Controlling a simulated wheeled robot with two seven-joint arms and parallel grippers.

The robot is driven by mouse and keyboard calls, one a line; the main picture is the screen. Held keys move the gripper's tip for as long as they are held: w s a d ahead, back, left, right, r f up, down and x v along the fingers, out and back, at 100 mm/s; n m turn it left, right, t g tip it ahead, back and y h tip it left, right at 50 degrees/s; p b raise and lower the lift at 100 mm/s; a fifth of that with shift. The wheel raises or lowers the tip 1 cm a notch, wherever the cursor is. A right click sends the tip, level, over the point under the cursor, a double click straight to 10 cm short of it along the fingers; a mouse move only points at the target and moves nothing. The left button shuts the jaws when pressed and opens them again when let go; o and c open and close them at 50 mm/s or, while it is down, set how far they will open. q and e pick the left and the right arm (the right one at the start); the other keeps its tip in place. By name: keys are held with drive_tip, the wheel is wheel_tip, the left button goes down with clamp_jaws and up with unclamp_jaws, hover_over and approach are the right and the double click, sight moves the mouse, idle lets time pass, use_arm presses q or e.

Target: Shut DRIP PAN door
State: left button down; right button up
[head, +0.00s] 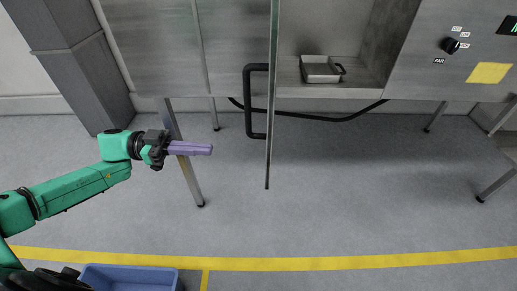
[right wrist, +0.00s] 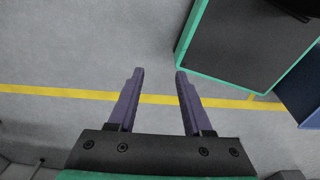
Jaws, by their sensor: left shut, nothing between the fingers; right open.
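The drip pan door (head: 271,120) stands open and shows nearly edge-on in the head view, sticking out from the front of the grey machine. Its black bar handle (head: 249,102) is on the door's left side. Right of the door is the open compartment (head: 345,45), with a small grey metal pan (head: 320,69) on its floor. My left gripper (head: 208,149) is shut and empty, left of the handle and slightly lower in the picture, apart from the door. My right gripper (right wrist: 160,72) is open and empty over bare floor in the right wrist view.
A black hose (head: 345,118) runs under the machine. A machine leg (head: 185,165) stands behind my left gripper. A control panel with a black knob (head: 450,45) is at the upper right. A blue crate (head: 130,280) sits at the bottom left. The floor before the machine is clear.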

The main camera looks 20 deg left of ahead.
use_arm(q)
drive_tip(key=w+d+p, duration=0.2)
drive_tip(key=d+p, duration=0.3)
drive_tip(key=d, duration=0.6)
drive_tip(key=shift+w+d, duration=0.25)
drive_tip(key=shift+d, duration=0.1)
use_arm(e)
drive_tip(key=r, duration=0.3)
drive_tip(key=a+r, duration=0.1)
drive_tip(key=r, duration=0.1)
drive_tip(key=shift+w+r, duration=0.15)
drive_tip(key=shift+r, duration=0.15)
use_arm(q)
drive_tip(key=shift+d, duration=0.1)
use_arm(e)
drive_tip(key=shift+f, duration=0.1)
